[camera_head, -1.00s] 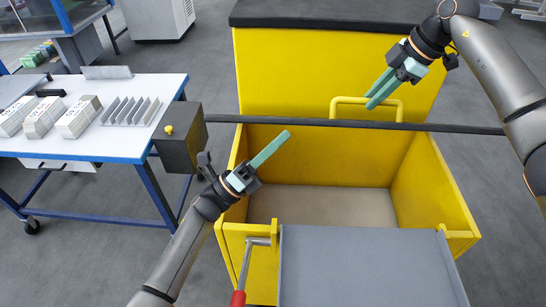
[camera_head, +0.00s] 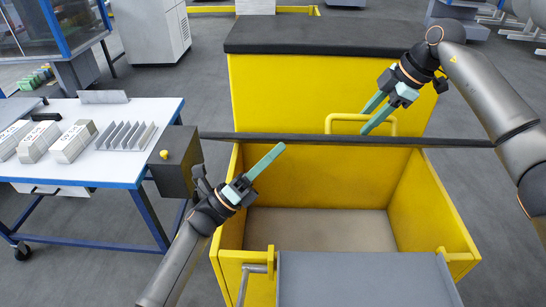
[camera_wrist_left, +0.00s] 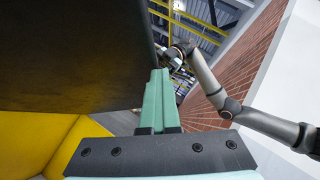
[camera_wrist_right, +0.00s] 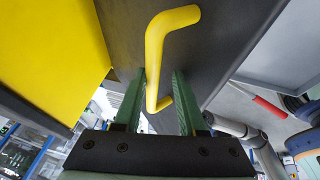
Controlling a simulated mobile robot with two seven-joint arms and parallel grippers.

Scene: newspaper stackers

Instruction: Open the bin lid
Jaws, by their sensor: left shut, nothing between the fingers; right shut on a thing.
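The yellow bin (camera_head: 228,240) stands in the middle of the head view, and its inside shows. Its dark lid (camera_head: 300,137) is raised and seen nearly edge-on as a thin bar across the bin. The yellow lid handle (camera_head: 360,117) is on the lid's far side. My right gripper (camera_head: 366,123) is shut on the handle, whose bar runs between the fingers in the right wrist view (camera_wrist_right: 157,85). My left gripper (camera_head: 280,148) is shut and empty, its tips just below the lid edge in the head view. The lid's dark underside (camera_wrist_left: 75,55) fills the left wrist view's upper left.
A grey panel (camera_head: 360,280) lies at the bin's front edge. A white-topped table (camera_head: 100,165) with paper stacks stands at left, beside a dark box (camera_head: 178,160) with a yellow knob. A black-topped yellow unit (camera_head: 300,90) stands behind the bin.

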